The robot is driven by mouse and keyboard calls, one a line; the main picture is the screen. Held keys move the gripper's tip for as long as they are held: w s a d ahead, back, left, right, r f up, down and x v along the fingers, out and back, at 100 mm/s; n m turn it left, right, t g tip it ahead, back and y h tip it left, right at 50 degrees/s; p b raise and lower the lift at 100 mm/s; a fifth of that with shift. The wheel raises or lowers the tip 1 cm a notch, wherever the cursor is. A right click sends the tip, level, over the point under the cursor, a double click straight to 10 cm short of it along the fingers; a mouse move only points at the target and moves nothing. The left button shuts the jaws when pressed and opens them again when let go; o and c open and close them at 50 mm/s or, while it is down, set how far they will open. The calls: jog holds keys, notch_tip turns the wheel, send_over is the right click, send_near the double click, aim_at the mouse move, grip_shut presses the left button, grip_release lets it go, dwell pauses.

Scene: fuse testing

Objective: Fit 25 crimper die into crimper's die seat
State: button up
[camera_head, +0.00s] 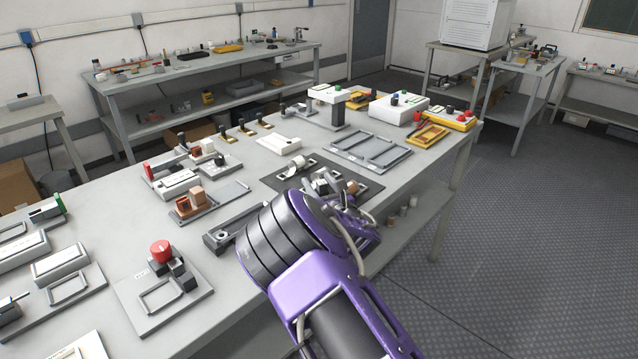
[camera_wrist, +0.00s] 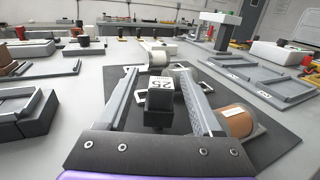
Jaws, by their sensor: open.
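The 25 die (camera_wrist: 160,97) is a small dark block with a white label reading 25, seen in the wrist view over a dark mat (camera_wrist: 262,148). My gripper (camera_wrist: 157,80) is open, with one finger on each side of the block. I cannot tell whether either finger touches it. In the head view my arm covers most of the gripper and the die area. I cannot pick out for sure which fixture is the crimper, and I see no clear die seat.
A grey tray frame (camera_head: 368,149) lies behind the mat. A red-knobbed fixture (camera_head: 162,253) stands at the front left. Bare tabletop shows between fixtures.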

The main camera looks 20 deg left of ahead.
jog(key=v, duration=1.2)
